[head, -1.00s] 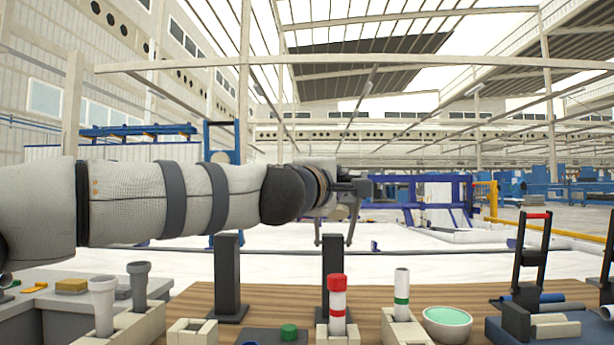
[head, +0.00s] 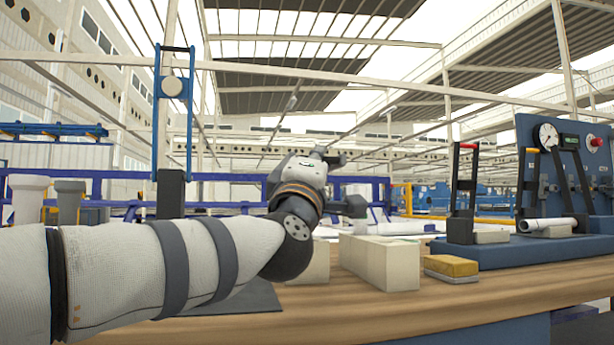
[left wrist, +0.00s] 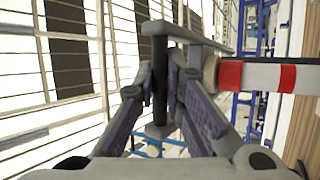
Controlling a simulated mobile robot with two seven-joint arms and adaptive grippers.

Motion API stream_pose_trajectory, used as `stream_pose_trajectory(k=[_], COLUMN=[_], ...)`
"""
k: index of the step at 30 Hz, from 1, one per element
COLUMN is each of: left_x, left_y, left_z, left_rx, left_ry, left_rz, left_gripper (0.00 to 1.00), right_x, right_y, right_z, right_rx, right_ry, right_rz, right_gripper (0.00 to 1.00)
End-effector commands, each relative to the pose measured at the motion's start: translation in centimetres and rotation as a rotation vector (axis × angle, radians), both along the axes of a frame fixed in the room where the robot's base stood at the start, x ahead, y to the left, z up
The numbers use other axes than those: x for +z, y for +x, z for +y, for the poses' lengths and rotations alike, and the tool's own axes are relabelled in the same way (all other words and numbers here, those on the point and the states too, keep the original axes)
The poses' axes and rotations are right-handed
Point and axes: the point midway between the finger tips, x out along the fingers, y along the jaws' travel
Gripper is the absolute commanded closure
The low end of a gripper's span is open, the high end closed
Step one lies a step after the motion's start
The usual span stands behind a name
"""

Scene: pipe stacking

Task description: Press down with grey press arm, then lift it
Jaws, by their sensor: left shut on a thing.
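My left gripper (head: 342,187) is near the middle of the head view, beyond my white-sleeved arm. Its fingers are small and partly hidden there. In the left wrist view, the fingers are closed around a dark upright bar (left wrist: 160,62), apparently the grip of the grey press arm. A grey crosspiece (left wrist: 188,37) runs across its top and a grey block sits at its lower end. The press arm cannot be made out clearly in the head view. My right gripper is not in view.
A red-and-white banded cylinder (left wrist: 270,76) lies close right of the fingers in the wrist view. Pale blocks (head: 385,262) and a yellow block (head: 451,266) stand on the wooden table (head: 470,292). A blue station (head: 520,252) with red-topped and yellow-topped frames stands at right.

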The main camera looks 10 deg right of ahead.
Motion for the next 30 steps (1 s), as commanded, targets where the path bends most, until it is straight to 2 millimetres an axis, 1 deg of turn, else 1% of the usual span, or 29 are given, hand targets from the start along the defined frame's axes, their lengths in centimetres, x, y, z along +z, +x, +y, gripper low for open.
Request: stream_pose_trajectory(k=[1,6,18,19,20,21,22,30], left_x=[-1.2,-1.5,-1.86,-1.88,-1.9,-1.91,-1.89,-1.46], left_y=[0.46,0.34,0.29,0.29,0.29,0.29,0.29,0.17], left_z=[0.13,0.01,-0.25,-0.27,-0.28,-0.3,-0.29,-0.19], left_rx=[0.002,0.002,-0.004,-0.003,-0.004,-0.004,-0.004,-0.001], left_ry=[-0.004,-0.002,0.004,0.004,0.005,0.005,0.005,0.002], left_rz=[-0.001,-0.026,-0.024,-0.023,-0.024,-0.024,-0.024,-0.031], left_gripper=[1.0,1.0,1.0,0.87,0.8,0.71,0.69,0.69], right_x=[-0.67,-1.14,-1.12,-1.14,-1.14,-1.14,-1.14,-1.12], right_y=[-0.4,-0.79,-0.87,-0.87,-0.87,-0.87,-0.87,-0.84], right_z=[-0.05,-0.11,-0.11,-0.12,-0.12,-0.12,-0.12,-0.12], right_rx=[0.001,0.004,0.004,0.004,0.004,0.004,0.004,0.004], right_ry=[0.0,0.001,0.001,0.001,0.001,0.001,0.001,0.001], right_rz=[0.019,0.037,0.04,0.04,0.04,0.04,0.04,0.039], right_gripper=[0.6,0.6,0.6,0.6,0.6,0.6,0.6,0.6])
